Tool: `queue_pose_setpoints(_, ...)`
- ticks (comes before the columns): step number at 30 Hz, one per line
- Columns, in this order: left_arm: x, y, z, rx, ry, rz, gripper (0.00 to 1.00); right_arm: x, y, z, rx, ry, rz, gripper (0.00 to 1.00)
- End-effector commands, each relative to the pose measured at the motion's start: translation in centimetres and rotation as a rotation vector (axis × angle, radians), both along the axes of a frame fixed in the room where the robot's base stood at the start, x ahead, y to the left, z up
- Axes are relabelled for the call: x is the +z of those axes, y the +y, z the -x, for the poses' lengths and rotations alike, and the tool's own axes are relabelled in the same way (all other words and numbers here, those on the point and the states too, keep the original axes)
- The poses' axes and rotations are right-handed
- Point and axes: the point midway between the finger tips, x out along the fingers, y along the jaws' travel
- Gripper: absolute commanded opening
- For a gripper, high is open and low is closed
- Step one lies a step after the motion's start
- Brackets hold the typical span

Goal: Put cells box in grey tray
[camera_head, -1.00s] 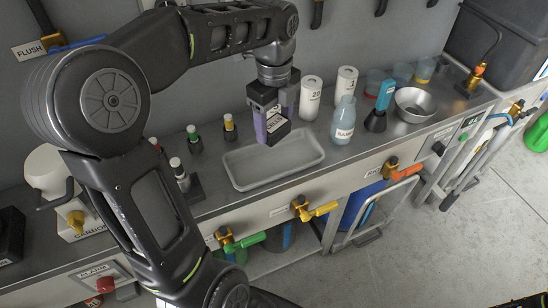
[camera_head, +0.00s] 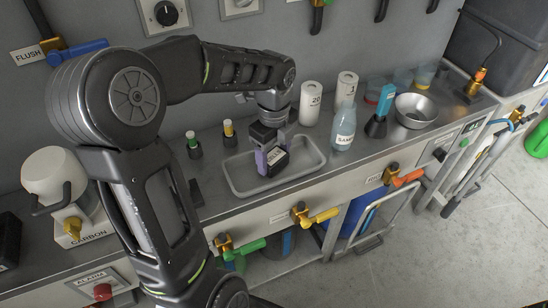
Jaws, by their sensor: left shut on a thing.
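The cells box (camera_head: 276,158) is a small dark box with a white label and purple showing beside it. My left gripper (camera_head: 268,148) points down and is shut on it. The grey tray (camera_head: 311,160) is a shallow rectangular tray on the metal counter. The box is low over the tray, within its outline and left of its middle. I cannot tell whether the box touches the tray floor. My right gripper is not in view.
Coloured valve handles (camera_head: 318,218) line the counter front.

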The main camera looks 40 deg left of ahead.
Motion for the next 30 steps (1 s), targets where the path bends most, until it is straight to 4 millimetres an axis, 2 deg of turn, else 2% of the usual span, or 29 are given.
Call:
queue_pose_setpoints(2, -0.58, -0.02, 0.0, -0.001, 0.0, 0.0, 0.21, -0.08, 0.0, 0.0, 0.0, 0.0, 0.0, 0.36)
queue_pose_setpoints(13, -0.94, -0.02, -0.01, 0.0, 0.0, 0.0, 0.21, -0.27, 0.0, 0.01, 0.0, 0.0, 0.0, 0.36)
queue_pose_setpoints(14, -0.96, -0.02, 0.0, 0.0, 0.0, 0.0, 0.64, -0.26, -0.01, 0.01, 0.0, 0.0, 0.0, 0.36)
queue_pose_setpoints(22, -0.87, -0.03, -0.01, 0.0, -0.001, 0.0, 0.85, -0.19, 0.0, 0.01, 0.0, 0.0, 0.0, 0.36)
queue_pose_setpoints(30, -0.71, -0.02, -0.02, 0.0, -0.001, 0.0, 0.85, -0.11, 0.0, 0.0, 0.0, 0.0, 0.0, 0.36)
